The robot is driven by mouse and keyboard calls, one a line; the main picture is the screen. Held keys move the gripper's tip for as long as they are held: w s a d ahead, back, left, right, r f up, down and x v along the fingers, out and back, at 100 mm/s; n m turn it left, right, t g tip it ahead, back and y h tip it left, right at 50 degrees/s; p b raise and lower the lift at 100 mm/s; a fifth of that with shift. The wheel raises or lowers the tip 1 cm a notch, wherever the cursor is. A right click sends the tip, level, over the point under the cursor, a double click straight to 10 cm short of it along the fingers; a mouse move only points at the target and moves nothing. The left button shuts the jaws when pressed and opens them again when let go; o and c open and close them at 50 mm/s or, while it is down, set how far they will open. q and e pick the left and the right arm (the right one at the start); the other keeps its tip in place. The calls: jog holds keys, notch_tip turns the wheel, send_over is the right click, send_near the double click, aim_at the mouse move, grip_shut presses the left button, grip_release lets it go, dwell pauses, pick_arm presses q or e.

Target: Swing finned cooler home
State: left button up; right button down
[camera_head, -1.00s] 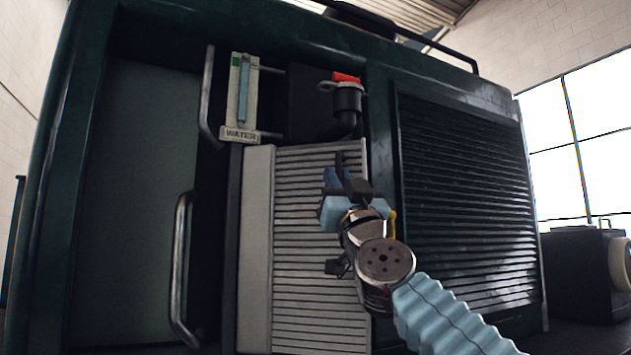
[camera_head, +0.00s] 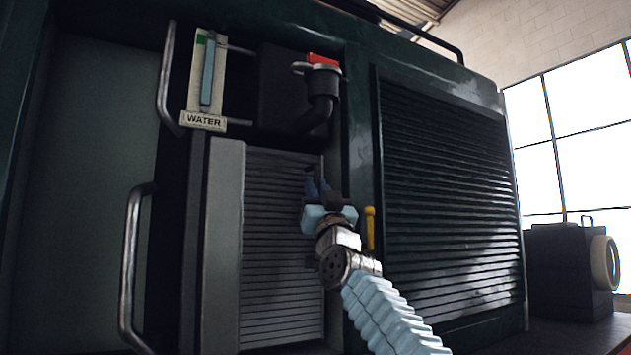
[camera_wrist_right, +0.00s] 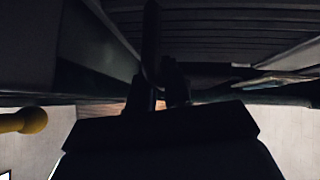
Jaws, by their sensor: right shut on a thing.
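The finned cooler (camera_head: 275,255) is a pale ribbed panel in the opening of the dark green tram body, with a plain grey side (camera_head: 222,240) on its left. It sits in shadow, its right edge close to the opening's right frame. My right gripper (camera_head: 317,188) is shut on the cooler's right edge, with its arm coming from lower right. In the right wrist view, the dark gripper fingers (camera_wrist_right: 160,95) stand against the cooler's fins (camera_wrist_right: 225,25). The fingertip contact is too dark to see clearly. My left gripper is not in view.
A yellow handle (camera_head: 370,228) stands just right of my gripper. Above the cooler are a black pipe with a red cap (camera_head: 323,60) and a WATER gauge (camera_head: 205,85). A louvred panel (camera_head: 450,200) is at right, and a curved handrail (camera_head: 130,265) at left.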

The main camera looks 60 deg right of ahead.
jog(key=shift+w+d+r, duration=0.1)
jog(key=shift+r, duration=0.1)
dwell(0.3)
jog(key=c, duration=1.2)
grip_release()
jog(key=shift+w+d+f, duration=0.1)
jog(key=shift+w+f, duration=0.05)
jog(key=shift+f, duration=0.1)
